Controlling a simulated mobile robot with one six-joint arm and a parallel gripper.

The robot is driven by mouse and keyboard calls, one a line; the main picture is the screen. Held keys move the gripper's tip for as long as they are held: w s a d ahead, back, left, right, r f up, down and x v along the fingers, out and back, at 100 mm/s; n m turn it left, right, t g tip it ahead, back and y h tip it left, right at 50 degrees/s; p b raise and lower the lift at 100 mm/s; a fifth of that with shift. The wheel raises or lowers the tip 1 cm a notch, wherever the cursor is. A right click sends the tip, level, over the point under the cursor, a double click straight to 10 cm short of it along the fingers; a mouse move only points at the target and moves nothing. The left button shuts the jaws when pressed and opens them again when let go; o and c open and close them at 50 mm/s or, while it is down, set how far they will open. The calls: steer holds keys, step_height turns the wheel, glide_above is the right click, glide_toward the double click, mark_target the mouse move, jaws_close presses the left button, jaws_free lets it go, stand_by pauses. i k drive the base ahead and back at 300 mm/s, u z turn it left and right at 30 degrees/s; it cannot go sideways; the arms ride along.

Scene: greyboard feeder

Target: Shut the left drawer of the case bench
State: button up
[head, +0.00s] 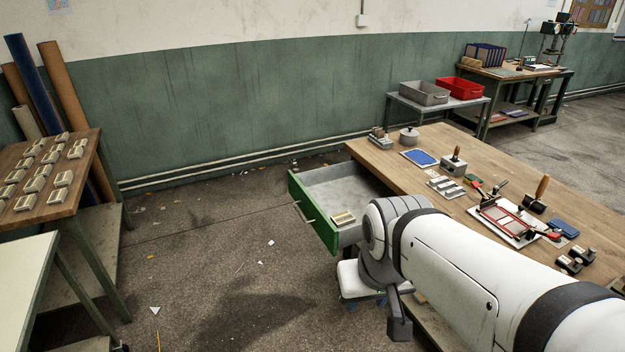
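The left drawer (301,211) of the case bench (388,165) stands pulled out from the bench's left end. My arm reaches in from the lower right and bends down just right of the drawer's near corner, covering part of the drawer's near side. A dark block hangs at the arm's end below the drawer and may be part of my gripper. The fingertips cannot be made out, and no contact with the drawer shows.
The bench top holds a blue pad (419,158), metal blocks and a red-framed fixture (508,219). A wooden table (70,190) with several small cream blocks stands at the left. The floor (215,240) left of the drawer is open, with a few scraps.

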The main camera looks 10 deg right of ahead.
mark_target(322, 193)
steer(key=u, duration=0.1)
steer(key=k, duration=0.85)
steer(key=z, duration=0.2)
steer(key=i, duration=0.85)
steer(key=u, duration=0.1)
steer(key=k, duration=0.55)
steer(key=u, duration=0.4)
steer(key=i, duration=1.15)
steer(key=z, duration=0.35)
